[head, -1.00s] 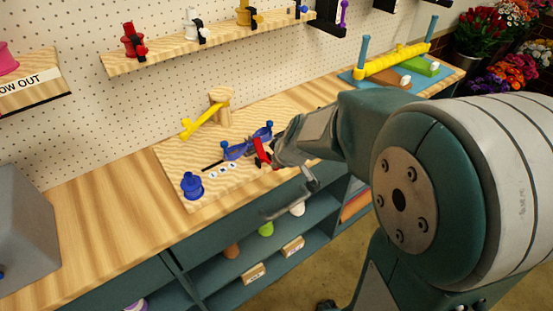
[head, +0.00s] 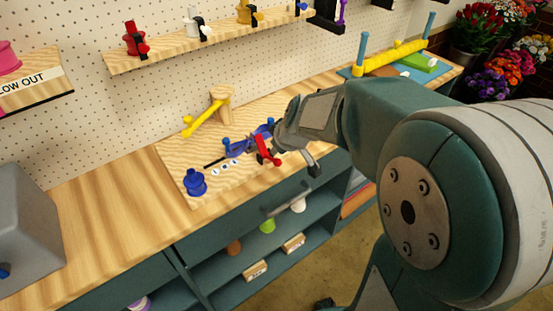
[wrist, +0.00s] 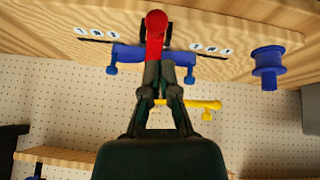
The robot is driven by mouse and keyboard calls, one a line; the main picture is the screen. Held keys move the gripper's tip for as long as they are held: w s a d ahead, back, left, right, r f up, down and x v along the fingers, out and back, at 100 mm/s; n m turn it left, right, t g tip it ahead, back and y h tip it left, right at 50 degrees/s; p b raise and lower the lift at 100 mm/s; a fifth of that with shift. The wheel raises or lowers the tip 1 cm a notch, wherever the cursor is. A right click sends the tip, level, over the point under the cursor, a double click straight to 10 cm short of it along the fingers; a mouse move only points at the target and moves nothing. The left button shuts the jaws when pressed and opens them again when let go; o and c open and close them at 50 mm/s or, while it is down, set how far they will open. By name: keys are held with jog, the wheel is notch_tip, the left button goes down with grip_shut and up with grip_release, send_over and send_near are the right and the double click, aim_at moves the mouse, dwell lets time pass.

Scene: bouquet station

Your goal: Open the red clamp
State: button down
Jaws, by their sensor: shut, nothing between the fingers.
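The red clamp (head: 264,150) is a red lever on a blue fixture (head: 236,147) that lies on a wooden board. In the wrist view the red clamp (wrist: 155,38) stands out in front of the fingertips, across the middle of the blue fixture (wrist: 126,54). My gripper (wrist: 160,68) is shut and empty. Its fingertips are right at the red lever and overlap its lower end in the picture; I cannot tell whether they touch. In the head view my wrist hides part of the fixture's right end.
A blue spool (head: 195,182) stands at the board's front left. A yellow lever on a wooden post (head: 219,104) rises behind the fixture. A shelf with spools (head: 190,43) hangs on the pegboard.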

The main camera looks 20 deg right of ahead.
jog(key=s+d+r, duration=0.3)
jog(key=s+r, duration=0.1)
jog(key=s, duration=0.4)
jog(key=s+a+r+m, duration=0.2)
jog(key=s, duration=0.5)
jog(key=s+a+r+m+h, duration=0.1)
jog(key=s+a+r+m, duration=0.1)
jog(key=s, duration=0.4)
jog(key=shift+s+a+m+g, duration=0.3)
jog(key=shift+s+a+m, duration=0.05)
jog(key=shift+a+m, duration=0.5)
